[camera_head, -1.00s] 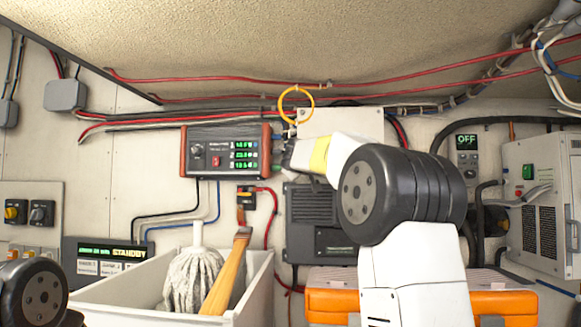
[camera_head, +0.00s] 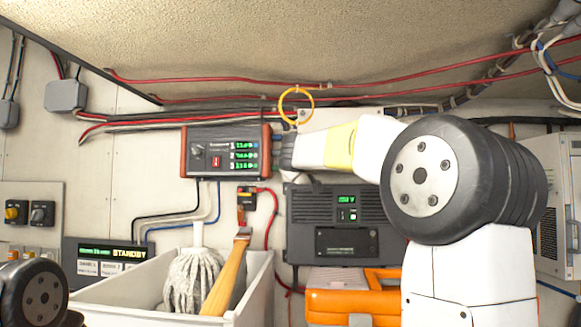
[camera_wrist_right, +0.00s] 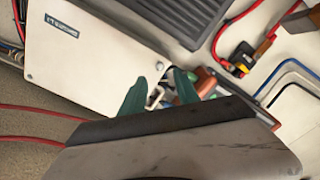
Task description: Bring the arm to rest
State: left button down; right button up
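My right arm comes up from the bottom right in the head view, bent at its black joint. Its gripper (camera_head: 284,150) is beside the right side of a red-and-black meter box (camera_head: 226,151) with lit green readouts. In the right wrist view the two green fingers (camera_wrist_right: 160,88) stand apart, with a gap between them. Small connectors on the meter box's side (camera_wrist_right: 205,83) show behind the gap; I see nothing gripped. Whether the fingers touch the box is unclear. Of my left arm only a dark joint shows at the lower left; its gripper is out of view.
A cream box (camera_wrist_right: 90,50) is close beside the right fingers. A yellow ring (camera_head: 296,105) hangs above the gripper. A black unit (camera_head: 335,240) is below the forearm, over an orange case (camera_head: 335,300). A white bin (camera_head: 258,290) holds a mop (camera_head: 192,280) and a wooden-handled brush (camera_head: 229,275).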

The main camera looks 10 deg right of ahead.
jog(key=shift+s+a, duration=0.1)
jog(key=shift+s, duration=0.35)
jog(key=s+d+f+m+g+y, duration=0.1)
jog(key=s+d+f+m+g, duration=0.15)
jog(key=s+f, duration=0.5)
jog(key=s+d+f+m+g+y, duration=0.1)
jog(key=s+d+f+g, duration=0.15)
jog(key=s+f, duration=0.5)
jog(key=s+a+f+g+y, duration=0.2)
jog(key=s+a+f, duration=0.3)
jog(key=s+f, duration=0.6)
jog(key=s+a+f+m+g+y, duration=0.1)
jog(key=s+a+f+g+y, duration=0.2)
jog(key=s+a+f, duration=0.3)
jog(key=s+f+g, duration=0.1)
jog(key=s+f, duration=0.3)
jog(key=f, duration=0.1)
jog(key=shift+s+f, duration=0.2)
jog(key=shift+s, duration=0.15)
jog(key=shift+m, duration=0.25)
